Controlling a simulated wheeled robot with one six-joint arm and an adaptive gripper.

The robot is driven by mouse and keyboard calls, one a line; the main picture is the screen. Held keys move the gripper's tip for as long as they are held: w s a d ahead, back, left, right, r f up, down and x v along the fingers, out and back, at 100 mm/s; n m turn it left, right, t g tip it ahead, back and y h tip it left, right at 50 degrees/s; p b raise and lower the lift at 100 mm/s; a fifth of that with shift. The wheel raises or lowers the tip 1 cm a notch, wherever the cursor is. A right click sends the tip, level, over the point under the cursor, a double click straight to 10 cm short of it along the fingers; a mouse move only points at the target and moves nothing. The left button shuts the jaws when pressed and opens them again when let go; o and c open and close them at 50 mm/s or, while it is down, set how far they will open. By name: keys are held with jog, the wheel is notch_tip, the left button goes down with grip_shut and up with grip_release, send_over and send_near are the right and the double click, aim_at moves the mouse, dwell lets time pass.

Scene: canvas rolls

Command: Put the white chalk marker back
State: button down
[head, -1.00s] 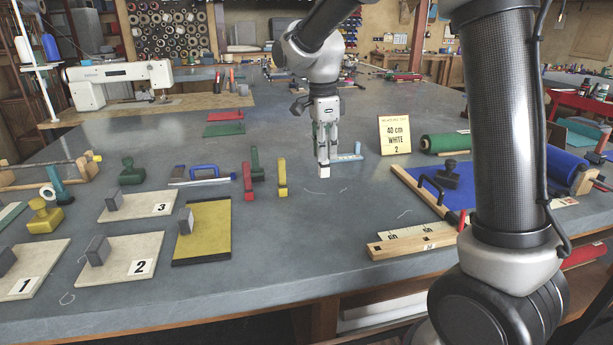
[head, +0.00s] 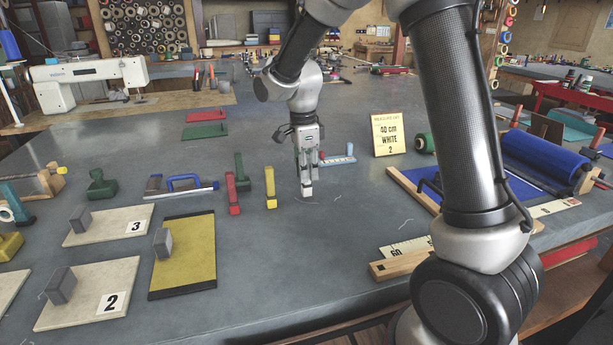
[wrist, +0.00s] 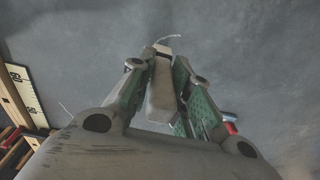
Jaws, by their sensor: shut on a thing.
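My gripper (head: 306,186) points down over the middle of the grey table, shut on a small white piece (head: 307,193) that looks like the white chalk marker. In the wrist view the pale piece (wrist: 162,95) lies between the two green-padded fingers. Its far end sticks out past the fingertips. A light-blue holder (head: 338,160) stands on the table just behind and to the right of my gripper, which partly hides it. A small upright piece (head: 350,149) shows at its right end. I cannot tell whether the held piece touches the table.
A yellow sign (head: 387,134) reading "40 cm WHITE 2" stands right of the holder. Yellow (head: 270,187) and red (head: 232,194) clamps stand to the left. A wooden-edged blue board (head: 490,190) and a ruler (head: 405,248) lie right. The table front of the gripper is mostly clear.

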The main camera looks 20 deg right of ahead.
jog(key=shift+f, duration=0.8)
jog(key=shift+f, duration=0.1)
jog(key=c, duration=1.3)
grip_release()
